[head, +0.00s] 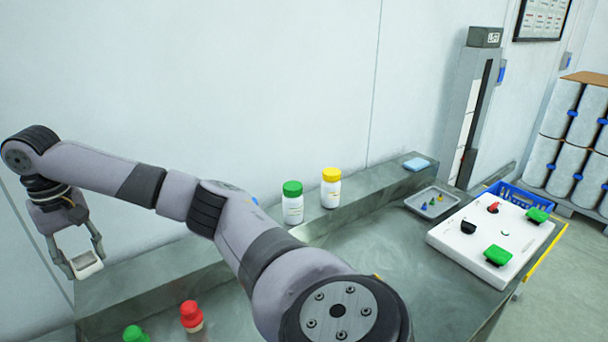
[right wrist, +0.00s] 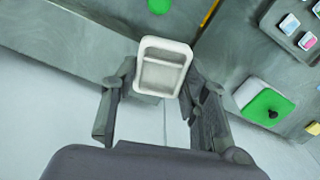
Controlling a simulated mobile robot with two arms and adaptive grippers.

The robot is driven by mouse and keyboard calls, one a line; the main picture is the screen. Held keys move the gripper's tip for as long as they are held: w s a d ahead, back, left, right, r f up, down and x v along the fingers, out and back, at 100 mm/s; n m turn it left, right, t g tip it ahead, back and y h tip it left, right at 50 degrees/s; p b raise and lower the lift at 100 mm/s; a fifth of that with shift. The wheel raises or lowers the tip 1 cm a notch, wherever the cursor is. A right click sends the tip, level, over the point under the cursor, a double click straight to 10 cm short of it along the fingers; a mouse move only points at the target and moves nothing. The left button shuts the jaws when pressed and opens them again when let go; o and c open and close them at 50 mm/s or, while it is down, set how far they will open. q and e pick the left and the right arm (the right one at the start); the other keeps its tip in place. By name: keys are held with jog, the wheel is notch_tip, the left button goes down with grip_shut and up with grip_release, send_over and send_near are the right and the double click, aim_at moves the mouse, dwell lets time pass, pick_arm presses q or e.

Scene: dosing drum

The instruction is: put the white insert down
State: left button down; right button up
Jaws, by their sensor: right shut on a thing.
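The white insert (head: 88,271) is a small open rectangular tray, seen at the far left of the head view. My right gripper (head: 83,262) is shut on it, with a finger on each side. In the right wrist view the white insert (right wrist: 164,76) shows a cross rib that divides it. There it sits between the fingertips of my right gripper (right wrist: 157,80). In the head view it hangs near the left end of the grey bench ledge (head: 150,287); its exact height above any surface I cannot tell. My left gripper is not in view.
A green-capped bottle (head: 293,204) and a yellow-capped bottle (head: 331,188) stand on the ledge. A red-topped item (head: 192,316) and a green-topped item (head: 135,334) are at the front. A white panel (head: 470,263), grey tray (head: 447,203) and blue crate (head: 515,194) are right.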

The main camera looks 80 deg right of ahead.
jog(key=w+d+r+m, duration=0.2)
jog(key=d+r+m, duration=0.15)
jog(key=d, duration=0.75)
jog(key=p, duration=0.2)
send_over(141, 279)
jog(key=shift+n, duration=0.35)
notch_tip(141, 279, down, 15)
jog(key=shift+r, duration=0.15)
jog(key=shift+f+p, duration=0.3)
jog(key=shift+f, duration=2.15)
jog(key=o, duration=1.1)
jog(key=shift+f, duration=0.1)
notch_tip(141, 279, up, 12)
jog(key=shift+r+b, duration=0.15)
jog(key=shift+b, duration=0.95)
